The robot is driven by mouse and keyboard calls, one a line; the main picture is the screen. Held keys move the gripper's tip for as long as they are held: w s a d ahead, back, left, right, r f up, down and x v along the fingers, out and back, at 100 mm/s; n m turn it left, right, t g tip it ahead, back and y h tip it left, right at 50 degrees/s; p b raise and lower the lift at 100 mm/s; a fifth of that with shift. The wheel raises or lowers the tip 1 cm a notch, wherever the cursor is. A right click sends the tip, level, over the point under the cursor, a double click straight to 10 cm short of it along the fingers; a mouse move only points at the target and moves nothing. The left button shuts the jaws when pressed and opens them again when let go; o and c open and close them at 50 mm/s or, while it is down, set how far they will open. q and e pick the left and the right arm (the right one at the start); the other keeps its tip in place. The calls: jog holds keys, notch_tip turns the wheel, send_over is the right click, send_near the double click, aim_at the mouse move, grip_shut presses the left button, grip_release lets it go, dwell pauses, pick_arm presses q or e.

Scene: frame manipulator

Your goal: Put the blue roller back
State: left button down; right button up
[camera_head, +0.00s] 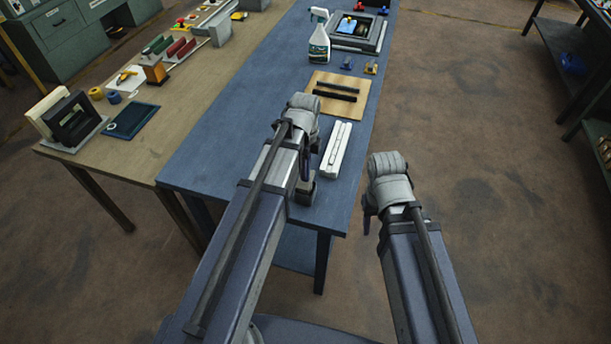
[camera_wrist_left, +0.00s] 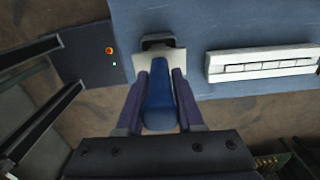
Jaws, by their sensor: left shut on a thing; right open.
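In the left wrist view the blue roller (camera_wrist_left: 160,103) shows as a long blue body between the two fingers of my left gripper (camera_wrist_left: 160,77), which is shut on it. Its far end lies over a pale block with a dark bracket (camera_wrist_left: 158,43) at the table's edge; whether it touches is unclear. In the head view my left gripper (camera_head: 306,165) is mostly behind my arm, above the near end of the blue table (camera_head: 240,140), and the roller is hidden. My right gripper (camera_head: 367,218) is open, over the floor right of the table, mostly hidden by its wrist.
A white slotted rack (camera_head: 336,148) lies right of my left gripper and also shows in the left wrist view (camera_wrist_left: 262,63). Behind it are a wooden board (camera_head: 348,101) with black bars and a spray bottle (camera_head: 319,42). A wooden table (camera_head: 145,160) adjoins on the left.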

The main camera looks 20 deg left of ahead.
aim_at(304, 185)
pick_arm(q)
notch_tip(304, 185, down, 3)
jog(key=b, duration=0.2)
jog(key=shift+f+b, duration=0.2)
jog(key=shift+b, duration=0.1)
jog(key=shift+r, duration=0.15)
jog(key=c, duration=0.5)
grip_release()
jog(key=shift+c, duration=0.2)
